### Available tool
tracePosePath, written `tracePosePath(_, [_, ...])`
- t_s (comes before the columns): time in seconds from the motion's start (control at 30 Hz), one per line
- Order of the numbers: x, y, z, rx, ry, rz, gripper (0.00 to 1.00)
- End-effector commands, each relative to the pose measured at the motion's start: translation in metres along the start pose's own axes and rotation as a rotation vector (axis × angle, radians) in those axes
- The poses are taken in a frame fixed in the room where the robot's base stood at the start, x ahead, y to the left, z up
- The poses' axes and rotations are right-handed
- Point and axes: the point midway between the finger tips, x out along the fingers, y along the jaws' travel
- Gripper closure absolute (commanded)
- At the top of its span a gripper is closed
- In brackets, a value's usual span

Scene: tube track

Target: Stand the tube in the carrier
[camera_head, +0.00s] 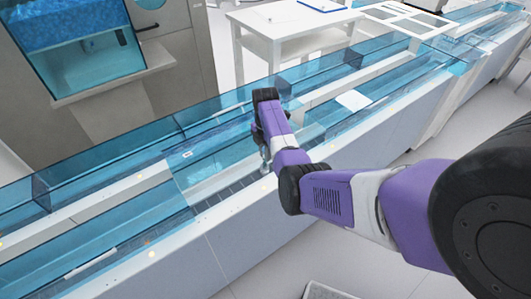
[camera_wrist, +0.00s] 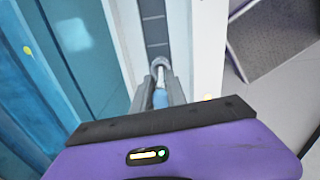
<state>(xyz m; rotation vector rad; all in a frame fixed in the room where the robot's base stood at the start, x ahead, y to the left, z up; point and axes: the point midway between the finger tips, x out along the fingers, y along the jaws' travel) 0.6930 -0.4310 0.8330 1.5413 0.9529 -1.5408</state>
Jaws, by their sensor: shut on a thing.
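My gripper (camera_wrist: 160,92) is shut on a slim tube (camera_wrist: 160,99), whose light blue part shows between the two grey fingers. The tube's pale far end points at a small round grey piece (camera_wrist: 160,62), which looks like the carrier, over the dark segmented track lane. I cannot tell whether the tube's end is inside the carrier or only in line with it. In the head view my gripper (camera_head: 262,146) is low over the near lane of the track, and the arm hides most of the tube.
The long track (camera_head: 105,205) runs diagonally, with blue clear covers along both sides of the lane. A white table (camera_head: 290,22) stands behind it, and a grey machine (camera_head: 100,60) is at the back left. A grey tray (camera_wrist: 270,40) lies below, right of the track in the wrist view.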

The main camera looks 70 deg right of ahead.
Motion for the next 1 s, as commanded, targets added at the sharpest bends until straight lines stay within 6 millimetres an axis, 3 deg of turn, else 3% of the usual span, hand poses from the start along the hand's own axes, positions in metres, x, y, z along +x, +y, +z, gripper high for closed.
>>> tracePosePath(1.0, [0.013, 0.0, -0.001, 0.0, 0.001, -0.001, 1.0])
